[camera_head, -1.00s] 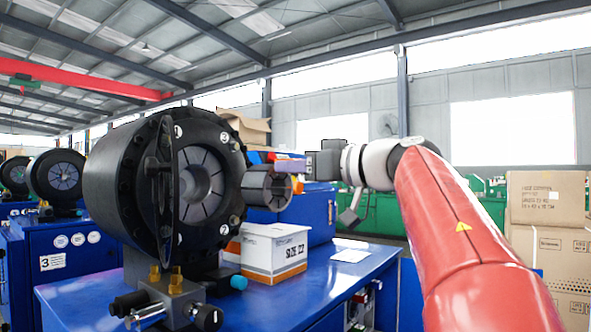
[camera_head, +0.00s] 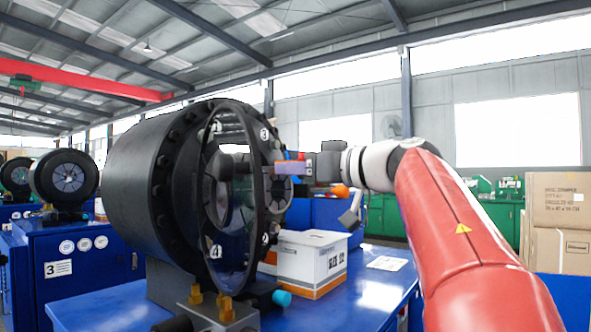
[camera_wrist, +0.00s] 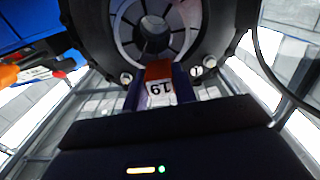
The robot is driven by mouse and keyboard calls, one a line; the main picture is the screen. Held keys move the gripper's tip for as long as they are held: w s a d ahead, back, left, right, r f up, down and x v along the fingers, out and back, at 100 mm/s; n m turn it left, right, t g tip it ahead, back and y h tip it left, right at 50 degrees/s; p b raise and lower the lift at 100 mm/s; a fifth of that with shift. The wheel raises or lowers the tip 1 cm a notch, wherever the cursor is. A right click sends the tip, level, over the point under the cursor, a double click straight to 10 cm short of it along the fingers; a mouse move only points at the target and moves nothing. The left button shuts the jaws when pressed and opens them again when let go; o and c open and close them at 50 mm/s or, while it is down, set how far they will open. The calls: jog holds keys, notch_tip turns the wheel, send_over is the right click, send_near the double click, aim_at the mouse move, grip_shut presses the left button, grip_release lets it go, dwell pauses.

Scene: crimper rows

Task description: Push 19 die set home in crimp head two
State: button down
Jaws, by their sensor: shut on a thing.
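The near black crimp head (camera_head: 145,190) stands on a blue cabinet, its face turned right behind a clear round guard with a black rim. My gripper (camera_head: 290,168) is at the face, its purple fingers shut on the tab of the 19 die set. In the wrist view the fingers (camera_wrist: 157,92) flank this tab, and the label 19 reads upside down. The grey segmented die ring (camera_wrist: 155,28) lies beyond, against the dark round head. In the head view the die set is partly hidden by the guard rim and gripper. How deep it sits I cannot tell.
A white and orange box (camera_head: 318,262) stands below the gripper on the blue cabinet top (camera_head: 385,285). Another crimp head (camera_head: 65,180) stands at left on a cabinet marked 3. Cardboard boxes (camera_head: 555,215) are stacked at right. The guard rim is close to my gripper.

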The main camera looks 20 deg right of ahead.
aim_at(277, 188)
jog(key=shift+s+r, duration=0.1)
jog(key=shift+r, duration=0.05)
jog(key=shift+x, duration=2.8)
jog(key=x, duration=0.6)
jog(key=shift+a, duration=0.2)
dwell(2.3)
jog(key=c, duration=1.1)
grip_release()
jog(key=shift+o, duration=0.3)
jog(key=shift+w+f, duration=0.3)
jog(key=v, duration=0.8)
jog(key=shift+r+b, duration=0.25)
jog(key=shift+b, duration=0.05)
jog(key=shift+s, duration=0.1)
